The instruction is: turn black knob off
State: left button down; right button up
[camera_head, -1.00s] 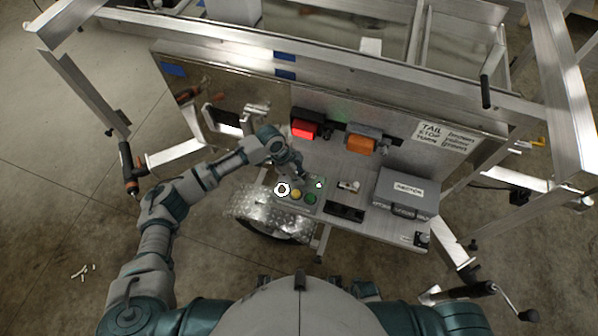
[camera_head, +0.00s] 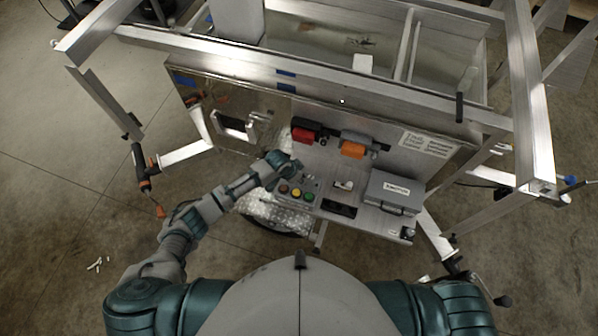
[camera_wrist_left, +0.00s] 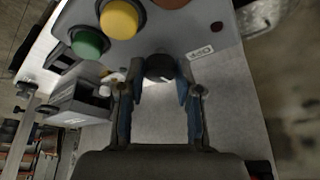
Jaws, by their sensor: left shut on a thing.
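The black knob (camera_wrist_left: 158,67) is on the grey control box (camera_wrist_left: 190,40), near a small label, in the left wrist view. My left gripper (camera_wrist_left: 160,85) has one finger on each side of the knob and is shut on it. The knob's pointer direction is hard to read. In the head view my left gripper (camera_head: 296,172) reaches the control box (camera_head: 313,186) from behind its buttons, and the arm hides the knob. My right gripper is out of view.
A red lamp (camera_head: 304,135), an orange lamp (camera_head: 352,149) and a grey box (camera_head: 393,190) are also on the trailer panel.

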pick_arm(q)
jog(key=n+p, duration=0.2)
jog(key=n+t+y+p, duration=0.1)
jog(key=p, duration=0.1)
jog(key=shift+s+d+r+n, duration=0.15)
jog(key=shift+r+n, duration=0.1)
jog(key=shift+n, duration=0.15)
jog(key=shift+d+f+n+t+y+p, duration=0.1)
jog(key=shift+n+t+y+p, duration=0.2)
jog(key=shift+n+p, duration=0.5)
jog(key=shift+f+n+t+y+p, duration=0.1)
jog(key=shift+n+y+p, duration=0.4)
jog(key=shift+n, duration=0.5)
jog(key=c, duration=0.8)
grip_release()
jog(key=v, duration=1.1)
jog(key=shift+r, duration=0.35)
